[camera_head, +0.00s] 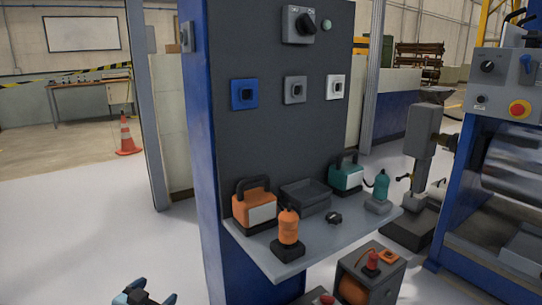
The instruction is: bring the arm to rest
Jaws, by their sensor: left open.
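My left gripper (154,291) shows at the bottom edge of the head view, left of the blue and grey panel stand (275,140). Its two fingertips are apart, and I see nothing between them. Most of the gripper and its arm are cut off by the frame edge. It is below and left of the stand's shelf (300,262), apart from it. My right gripper is not in view.
The shelf carries an orange boxed device (262,212), an orange bottle (289,227), a dark tray (306,197) and teal devices. A grey box (372,270) stands below. The blue roller machine (465,160) is at the right. Open floor lies left.

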